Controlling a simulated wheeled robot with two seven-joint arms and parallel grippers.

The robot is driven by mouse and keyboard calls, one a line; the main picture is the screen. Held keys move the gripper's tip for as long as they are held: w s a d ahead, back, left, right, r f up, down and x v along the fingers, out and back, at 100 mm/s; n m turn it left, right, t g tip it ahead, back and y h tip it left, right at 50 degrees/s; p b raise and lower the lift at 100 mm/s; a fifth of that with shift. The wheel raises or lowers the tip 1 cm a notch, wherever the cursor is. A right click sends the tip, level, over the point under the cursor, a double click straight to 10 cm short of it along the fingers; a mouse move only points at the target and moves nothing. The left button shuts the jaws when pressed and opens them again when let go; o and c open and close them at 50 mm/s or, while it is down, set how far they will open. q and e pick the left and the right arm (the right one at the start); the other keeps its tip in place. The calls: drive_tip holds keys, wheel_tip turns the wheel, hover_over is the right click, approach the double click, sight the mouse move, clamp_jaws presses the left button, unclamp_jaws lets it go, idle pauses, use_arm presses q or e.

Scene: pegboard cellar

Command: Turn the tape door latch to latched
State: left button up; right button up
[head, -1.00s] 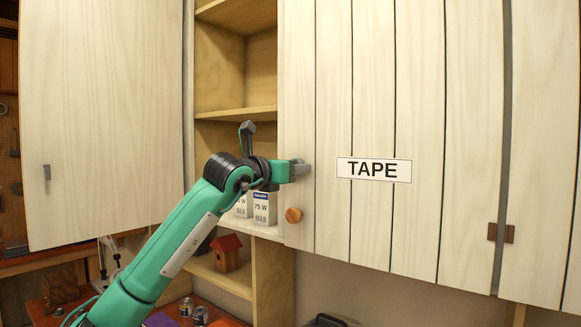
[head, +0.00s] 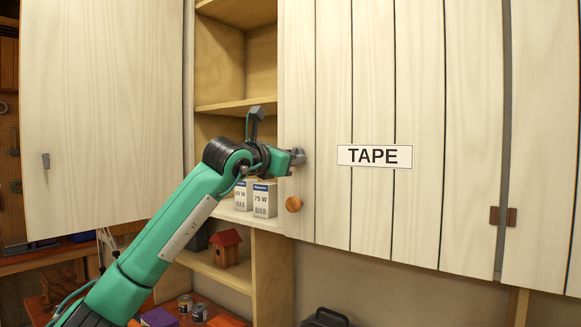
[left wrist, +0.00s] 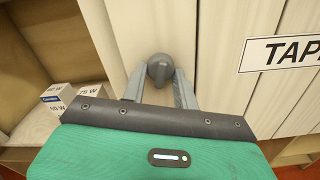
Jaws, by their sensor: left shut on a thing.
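The pale plank door with the TAPE label (head: 374,155) is at the centre and right of the head view. A grey latch handle (left wrist: 160,68) with a rounded end stands out from the door's left edge. In the left wrist view it sits between the two fingers. My left gripper (head: 297,157) is shut on this latch, above the door's round wooden knob (head: 293,204). The fingers hide part of the latch, so I cannot tell its exact angle. My right gripper is not in view.
An open shelf left of the door holds bulb boxes (head: 264,199). A pale door (head: 105,110) with a grey handle stands further left. A small red birdhouse (head: 226,248) is on a lower shelf. A brown block (head: 503,216) is at the door's right edge.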

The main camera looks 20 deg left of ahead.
use_arm(q)
drive_tip(key=m+b, duration=0.2)
drive_tip(key=m, duration=0.5)
drive_tip(key=m+b, duration=0.2)
drive_tip(key=m, duration=0.5)
drive_tip(key=shift+a+r, duration=0.15)
drive_tip(key=shift+m, duration=0.4)
drive_tip(key=o, duration=0.9)
drive_tip(key=shift+o, duration=0.2)
drive_tip(key=b+v, duration=0.6)
drive_tip(key=v, duration=0.7)
drive_tip(key=shift+s+b, duration=0.35)
